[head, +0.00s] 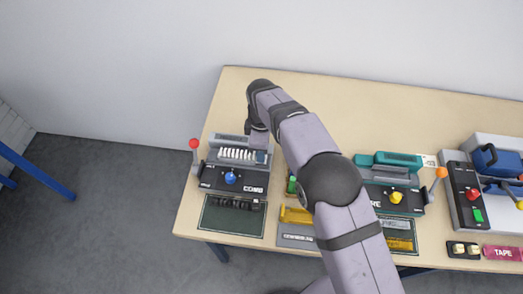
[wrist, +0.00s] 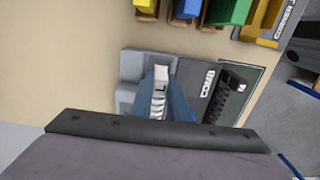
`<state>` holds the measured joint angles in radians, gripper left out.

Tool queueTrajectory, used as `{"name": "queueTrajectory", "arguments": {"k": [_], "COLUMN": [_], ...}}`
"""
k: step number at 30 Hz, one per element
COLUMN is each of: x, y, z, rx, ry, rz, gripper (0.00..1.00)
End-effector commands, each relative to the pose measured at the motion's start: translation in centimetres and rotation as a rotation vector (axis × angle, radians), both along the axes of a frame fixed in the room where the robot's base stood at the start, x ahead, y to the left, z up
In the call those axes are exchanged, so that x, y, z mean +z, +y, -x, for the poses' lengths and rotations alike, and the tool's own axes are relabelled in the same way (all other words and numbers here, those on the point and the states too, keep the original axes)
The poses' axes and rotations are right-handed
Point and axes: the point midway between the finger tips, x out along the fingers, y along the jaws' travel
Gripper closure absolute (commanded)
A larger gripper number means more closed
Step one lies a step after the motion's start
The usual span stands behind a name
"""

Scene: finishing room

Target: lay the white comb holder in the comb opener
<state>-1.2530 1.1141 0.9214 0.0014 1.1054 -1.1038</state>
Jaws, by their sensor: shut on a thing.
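The comb opener (head: 234,182) is a dark machine lettered COMB at the left of the table, with a blue knob and a red-tipped lever. The white comb holder (head: 237,154) shows as a ribbed white strip over its grey back part. In the wrist view the holder (wrist: 159,102), with an L at its end, lies between my blue-grey fingers. My gripper (wrist: 163,85) is shut on it, beside the comb opener's lettered face (wrist: 208,82). Whether the holder touches the opener, I cannot tell. My wrist hides part of the holder.
A dark mat (head: 213,221) with black combs lies in front of the opener. Right of it stand a yellow-marked tray (head: 297,215) and a teal machine (head: 392,160) with a yellow knob. A grey machine (head: 464,190) is further right. The table's back is clear.

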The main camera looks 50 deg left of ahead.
Motion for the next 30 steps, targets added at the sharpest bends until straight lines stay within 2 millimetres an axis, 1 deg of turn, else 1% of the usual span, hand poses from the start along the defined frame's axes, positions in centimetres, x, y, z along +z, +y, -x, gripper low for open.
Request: {"name": "queueTrajectory", "arguments": {"k": [24, 25, 30], "x": [-1.3, -1.2, -1.2], "y": [0.0, 0.0, 0.0], "z": [0.0, 0.0, 0.0], "rx": [0.000, 0.000, 0.000], "ry": [0.000, -0.001, 0.000], "rz": [0.000, -0.001, 0.000], "gripper": [1.00, 0.78, 0.77]}}
